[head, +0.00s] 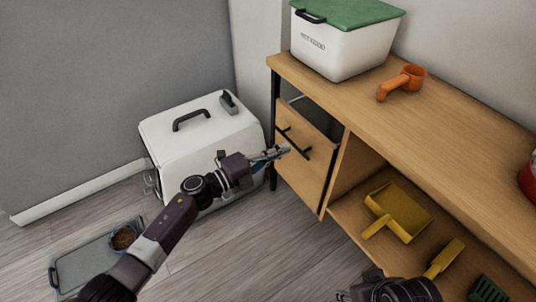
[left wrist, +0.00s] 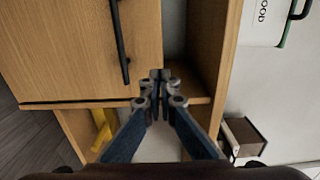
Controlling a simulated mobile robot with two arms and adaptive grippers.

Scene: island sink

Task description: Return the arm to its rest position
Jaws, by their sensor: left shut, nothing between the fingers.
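My left arm reaches in from the bottom left of the head view. Its gripper (head: 280,151) is shut and empty, close in front of the wooden drawer front (head: 318,165) with its black handle. In the left wrist view, the fingertips (left wrist: 159,80) are together, beside the drawer front (left wrist: 70,50) and its handle (left wrist: 120,45). I cannot tell whether they touch it. A gap shows above the drawer front. A dark part of my right arm (head: 405,291) shows at the bottom edge of the head view; its fingers are not clear.
A white pet carrier (head: 195,145) stands behind my left arm. A tray (head: 85,268) with a food bowl (head: 123,238) lies on the floor. On the wooden cabinet (head: 440,115) are a green-lidded container (head: 335,45) and an orange scoop (head: 402,82). A yellow dustpan (head: 405,212) lies below.

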